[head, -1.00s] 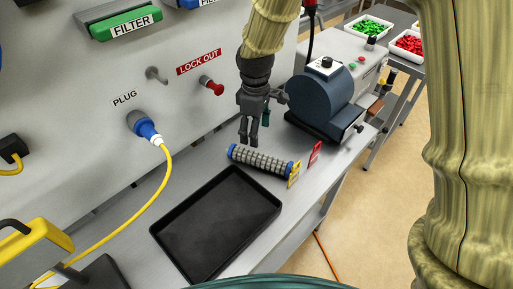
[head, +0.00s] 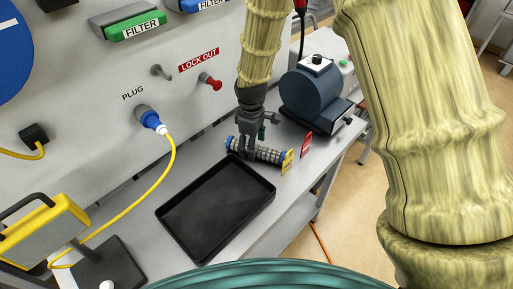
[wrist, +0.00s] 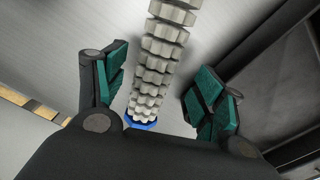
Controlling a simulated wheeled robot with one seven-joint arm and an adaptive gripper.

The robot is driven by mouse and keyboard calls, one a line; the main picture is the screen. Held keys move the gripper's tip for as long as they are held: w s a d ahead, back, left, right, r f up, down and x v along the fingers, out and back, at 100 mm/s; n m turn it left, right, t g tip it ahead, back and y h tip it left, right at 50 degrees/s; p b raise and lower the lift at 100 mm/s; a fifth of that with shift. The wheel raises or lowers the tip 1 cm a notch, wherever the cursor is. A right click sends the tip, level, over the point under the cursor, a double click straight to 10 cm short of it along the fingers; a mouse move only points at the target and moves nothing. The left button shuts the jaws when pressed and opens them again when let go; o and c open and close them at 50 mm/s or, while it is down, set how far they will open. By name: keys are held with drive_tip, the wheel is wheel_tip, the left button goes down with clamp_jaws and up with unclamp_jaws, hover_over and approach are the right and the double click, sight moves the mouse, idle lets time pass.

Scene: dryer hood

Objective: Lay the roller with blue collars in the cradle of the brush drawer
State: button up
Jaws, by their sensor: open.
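The roller with blue collars (head: 266,154) lies on the grey bench, a ribbed grey cylinder with a blue collar at its ends. A yellow tag stands by its right end. My gripper (head: 248,150) points down over the roller's left part. In the wrist view, the open fingers of my gripper (wrist: 160,95) stand on either side of the roller (wrist: 160,60), with gaps to both fingers. One blue collar (wrist: 140,123) shows near the palm. I cannot make out the brush drawer's cradle in these views.
A black tray (head: 215,207) lies on the bench just in front of the roller. A red tag (head: 306,145) and a dark blue rounded machine (head: 315,95) stand to the right. A yellow cable (head: 150,200) runs from the wall plug at left.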

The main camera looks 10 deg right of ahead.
drive_tip(key=shift+f, duration=0.4)
drive_tip(key=shift+w+f, duration=0.55)
drive_tip(key=shift+f, duration=0.1)
drive_tip(key=shift+s+r, duration=0.3)
drive_tip(key=shift+s, duration=0.05)
drive_tip(key=shift+c, duration=1.1)
drive_tip(key=shift+w, duration=0.2)
drive_tip(key=c, duration=1)
drive_tip(key=shift+c, duration=0.9)
